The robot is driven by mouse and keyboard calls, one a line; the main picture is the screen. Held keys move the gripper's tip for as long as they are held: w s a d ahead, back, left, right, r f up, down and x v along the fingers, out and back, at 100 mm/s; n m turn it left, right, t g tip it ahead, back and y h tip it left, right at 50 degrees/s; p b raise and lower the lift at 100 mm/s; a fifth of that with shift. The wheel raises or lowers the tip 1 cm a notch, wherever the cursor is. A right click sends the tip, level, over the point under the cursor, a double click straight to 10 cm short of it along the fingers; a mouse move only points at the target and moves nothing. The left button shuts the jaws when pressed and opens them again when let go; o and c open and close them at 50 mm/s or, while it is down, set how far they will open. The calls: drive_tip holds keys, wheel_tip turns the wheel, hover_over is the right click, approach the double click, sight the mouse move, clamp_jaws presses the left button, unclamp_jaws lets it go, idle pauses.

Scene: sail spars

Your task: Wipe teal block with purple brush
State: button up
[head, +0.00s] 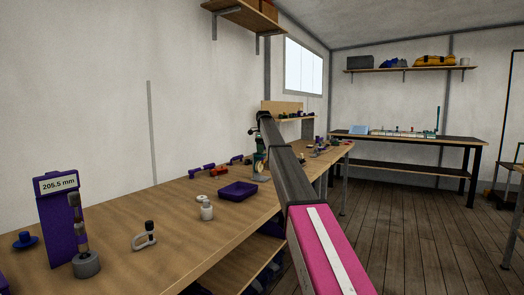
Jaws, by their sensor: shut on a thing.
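My arm reaches away over the bench, and my gripper (259,168) is small at its far end, low over the bench top. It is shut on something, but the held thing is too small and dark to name. I cannot make out a purple brush for certain. I cannot pick out the teal block either; small items beyond my gripper are too far to tell apart.
The wooden bench (160,222) runs along the left wall. A purple tray (238,191), a white bottle (207,211), a grey clamp (145,236) and a purple display stand (59,225) are on it. A dark table (408,139) stands at the back. Plank floor at right is clear.

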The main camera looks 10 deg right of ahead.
sight(259, 155)
idle(0.5)
drive_tip(key=shift+s+a, duration=0.8)
drive_tip(key=shift+s, duration=0.2)
drive_tip(key=shift+s, duration=0.1)
drive_tip(key=shift+s+a, duration=0.7)
drive_tip(key=shift+s, duration=0.25)
drive_tip(key=shift+r, duration=2.45)
